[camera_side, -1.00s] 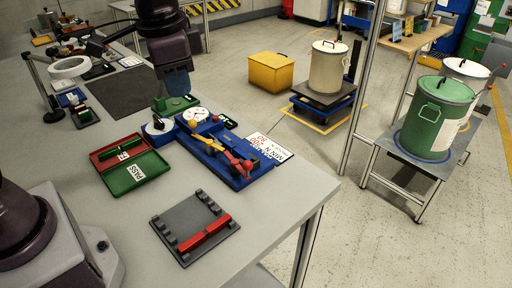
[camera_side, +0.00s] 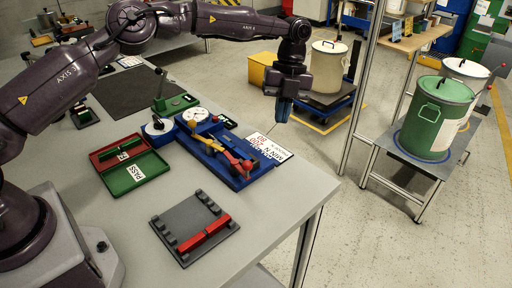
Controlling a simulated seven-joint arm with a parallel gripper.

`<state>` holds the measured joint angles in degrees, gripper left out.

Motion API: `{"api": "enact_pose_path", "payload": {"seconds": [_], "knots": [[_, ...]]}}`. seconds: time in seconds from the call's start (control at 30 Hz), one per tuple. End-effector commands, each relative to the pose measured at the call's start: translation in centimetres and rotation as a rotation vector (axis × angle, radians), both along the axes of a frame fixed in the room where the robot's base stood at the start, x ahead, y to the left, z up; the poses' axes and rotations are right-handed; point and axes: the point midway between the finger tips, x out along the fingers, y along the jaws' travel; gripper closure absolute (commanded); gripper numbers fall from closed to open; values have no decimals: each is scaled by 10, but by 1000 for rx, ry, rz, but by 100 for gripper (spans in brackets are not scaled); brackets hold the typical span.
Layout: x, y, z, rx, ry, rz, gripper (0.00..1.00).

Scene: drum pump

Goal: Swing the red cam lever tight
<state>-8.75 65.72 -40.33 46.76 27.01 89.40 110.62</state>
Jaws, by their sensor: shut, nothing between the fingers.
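A blue fixture (camera_side: 222,165) stands on the grey bench. Small size makes the lever's exact seating hard to tell. My gripper (camera_side: 283,118) points down with its fingers shut and empty. In the picture it is above and right of the fixture, apart from the lever.
A printed card (camera_side: 268,149) lies right of the fixture. A red and green case (camera_side: 135,172) lies open at left. A grey rack with red bars (camera_side: 180,222) sits at the front. A green-based lever device (camera_side: 176,103) stands behind. The bench's right edge is near.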

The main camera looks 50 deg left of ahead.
Motion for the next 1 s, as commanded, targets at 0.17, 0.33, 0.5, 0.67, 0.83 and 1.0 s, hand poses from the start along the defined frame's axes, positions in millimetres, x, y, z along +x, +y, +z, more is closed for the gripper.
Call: {"api": "enact_pose_path", "payload": {"seconds": [0.17,0.33,0.5,0.67,0.83,1.0], "knots": [[14,21,14,-81,-34,-302,100],[12,32,24,-117,-27,-532,100],[9,33,24,-148,-18,-645,100],[9,33,24,-154,-21,-665,100],[9,33,24,-153,-21,-663,100],[8,33,19,-153,-21,-663,100]]}}
